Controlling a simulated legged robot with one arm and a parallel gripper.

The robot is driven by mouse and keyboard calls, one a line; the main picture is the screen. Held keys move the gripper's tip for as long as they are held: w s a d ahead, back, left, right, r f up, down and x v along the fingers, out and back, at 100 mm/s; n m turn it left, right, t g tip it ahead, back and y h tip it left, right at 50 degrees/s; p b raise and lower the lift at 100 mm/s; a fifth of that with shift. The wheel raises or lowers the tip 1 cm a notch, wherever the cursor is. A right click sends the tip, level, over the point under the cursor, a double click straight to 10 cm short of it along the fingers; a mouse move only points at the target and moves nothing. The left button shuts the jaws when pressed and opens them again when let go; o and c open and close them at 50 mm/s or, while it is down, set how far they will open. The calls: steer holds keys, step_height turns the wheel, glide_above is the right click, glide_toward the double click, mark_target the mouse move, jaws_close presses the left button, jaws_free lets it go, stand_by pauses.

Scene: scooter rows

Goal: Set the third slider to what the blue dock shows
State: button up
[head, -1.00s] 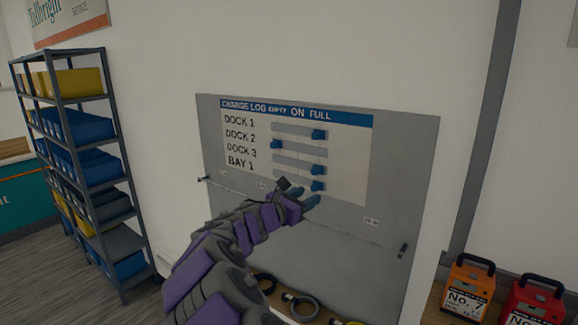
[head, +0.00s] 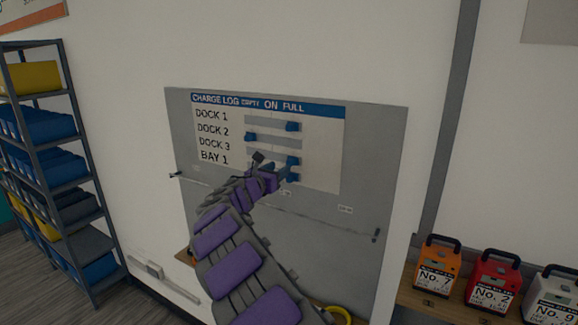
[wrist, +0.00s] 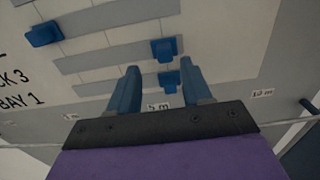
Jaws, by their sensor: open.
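The charge log panel (head: 325,160) on the wall has rows DOCK 1, DOCK 2, DOCK 3 and BAY 1 under EMPTY, ON and FULL. The third slider's blue knob (head: 293,160), in the DOCK 3 row, is at the right end; it also shows in the wrist view (wrist: 164,48). The DOCK 1 knob (head: 292,127) is at the right and the DOCK 2 knob (head: 250,137) at the left. The BAY 1 knob (head: 293,177) is at the right. My gripper (wrist: 160,67) is open, its fingers below and either side of the lower knobs. I see no blue dock.
A shelf rack with blue and yellow bins (head: 55,150) stands left. An orange No. 7 unit (head: 437,268), a red No. 2 unit (head: 492,283) and a white No. 9 unit (head: 553,298) stand on a bench at the right. A thin line crosses the panel's lower half.

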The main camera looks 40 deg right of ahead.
mark_target(292, 164)
steer(key=d, duration=0.4)
steer(key=w+d, duration=0.1)
steer(key=d, duration=0.2)
steer(key=shift+d+f, duration=0.1)
steer(key=shift+f, duration=0.1)
steer(key=shift+w+a, duration=0.25)
steer(key=shift+a, duration=0.05)
steer(key=shift+a+r, duration=0.2)
steer(key=shift+a, duration=0.8)
steer(key=shift+c, duration=0.7)
steer(key=shift+a+r, duration=0.1)
steer(key=shift+a, duration=0.1)
steer(key=shift+c, duration=0.7)
steer(key=shift+s+a, duration=0.1)
steer(key=shift+c, duration=0.8)
steer(key=shift+d, duration=0.65)
jaws_close()
steer(key=shift+a+f, duration=0.1)
steer(key=shift+f, duration=0.1)
